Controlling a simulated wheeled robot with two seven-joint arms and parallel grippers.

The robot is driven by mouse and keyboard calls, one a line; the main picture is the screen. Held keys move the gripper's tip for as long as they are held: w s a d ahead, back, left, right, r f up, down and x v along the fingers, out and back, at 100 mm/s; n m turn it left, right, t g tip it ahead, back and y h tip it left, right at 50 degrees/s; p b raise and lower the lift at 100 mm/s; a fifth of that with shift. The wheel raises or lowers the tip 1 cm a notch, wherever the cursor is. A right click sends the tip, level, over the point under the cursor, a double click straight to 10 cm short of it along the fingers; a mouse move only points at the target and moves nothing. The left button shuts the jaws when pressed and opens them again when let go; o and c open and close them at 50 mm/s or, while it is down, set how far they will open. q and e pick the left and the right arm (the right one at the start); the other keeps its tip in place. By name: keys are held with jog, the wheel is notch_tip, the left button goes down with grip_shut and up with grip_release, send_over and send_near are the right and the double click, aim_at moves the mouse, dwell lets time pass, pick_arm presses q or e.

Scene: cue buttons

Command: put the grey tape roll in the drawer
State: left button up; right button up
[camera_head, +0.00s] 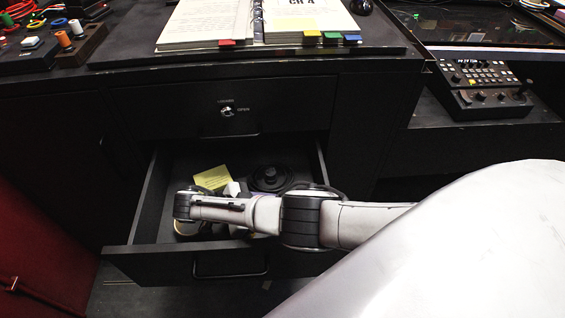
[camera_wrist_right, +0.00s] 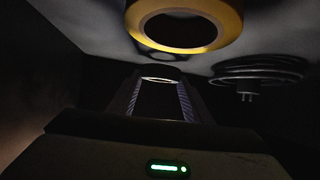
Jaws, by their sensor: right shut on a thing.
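The drawer (camera_head: 150,261) is pulled open below a closed drawer. My right arm crosses over it, with its wrist above the drawer's interior; the head view does not show the fingers clearly. In the right wrist view my right gripper (camera_wrist_right: 158,84) is shut on a dark round thing with a pale inner rim (camera_wrist_right: 160,79), which looks like the grey tape roll. It is inside the drawer and mostly in shadow, so I cannot tell whether it touches the bottom. My left gripper is not in view.
A yellow note (camera_head: 212,177) and a black round object (camera_head: 270,178) lie there too. Above are the closed upper drawer (camera_head: 180,108) and a desktop with an open binder (camera_head: 210,22).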

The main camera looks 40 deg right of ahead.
pick_arm(q)
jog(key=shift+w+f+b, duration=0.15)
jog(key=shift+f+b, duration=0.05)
jog(key=shift+b, duration=0.3)
pick_arm(e)
jog(key=shift+f, duration=0.5)
jog(key=shift+f, duration=0.1)
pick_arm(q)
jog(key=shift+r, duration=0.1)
pick_arm(e)
jog(key=o, duration=1)
